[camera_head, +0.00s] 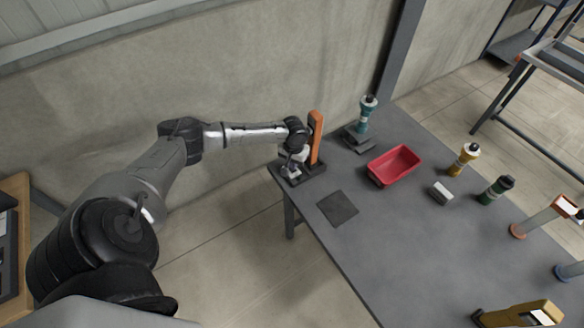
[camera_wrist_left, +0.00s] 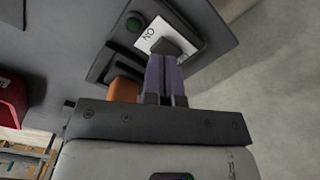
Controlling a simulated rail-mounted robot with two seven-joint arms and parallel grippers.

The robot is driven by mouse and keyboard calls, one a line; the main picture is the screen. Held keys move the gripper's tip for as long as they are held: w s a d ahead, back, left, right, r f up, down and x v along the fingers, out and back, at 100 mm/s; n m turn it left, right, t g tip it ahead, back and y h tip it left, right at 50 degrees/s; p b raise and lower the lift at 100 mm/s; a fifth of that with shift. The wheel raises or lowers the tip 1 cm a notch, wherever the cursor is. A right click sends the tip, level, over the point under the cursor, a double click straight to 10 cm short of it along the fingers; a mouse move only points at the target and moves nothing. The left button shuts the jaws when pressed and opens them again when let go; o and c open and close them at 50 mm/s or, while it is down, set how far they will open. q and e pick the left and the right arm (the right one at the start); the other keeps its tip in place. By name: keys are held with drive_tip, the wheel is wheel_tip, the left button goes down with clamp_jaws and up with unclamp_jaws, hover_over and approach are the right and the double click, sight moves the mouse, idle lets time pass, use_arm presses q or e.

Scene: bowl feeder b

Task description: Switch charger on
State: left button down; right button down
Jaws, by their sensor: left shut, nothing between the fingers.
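The charger is a dark base (camera_head: 306,174) with an upright orange part (camera_head: 316,137), at the table's near-left corner. In the left wrist view its dark housing (camera_wrist_left: 212,27) carries a white label (camera_wrist_left: 153,38) reading "ON", with other lettering partly covered. A dark switch-like block (camera_wrist_left: 180,45) sits on the label and a green round light or button (camera_wrist_left: 133,24) is beside it. My left gripper (camera_head: 291,171) is over the base. Its shut, empty fingers (camera_wrist_left: 168,62) reach the dark block; whether they touch it I cannot tell. My right gripper is out of view.
A red bin (camera_head: 393,166), a teal-handled tool on a stand (camera_head: 365,115), a dark square mat (camera_head: 337,208), a small white-grey block (camera_head: 440,192), and yellow (camera_head: 465,160) and green bottles (camera_head: 495,191) are on the grey table (camera_head: 400,250). A wall runs behind the charger.

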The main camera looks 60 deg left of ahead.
use_arm(q)
drive_tip(key=shift+f+b, duration=0.45)
drive_tip(key=shift+f, duration=0.85)
idle(0.9)
drive_tip(key=shift+r, duration=0.1)
wheel_tip(320, 180, up, 7)
drive_tip(key=p, duration=0.8)
idle(0.6)
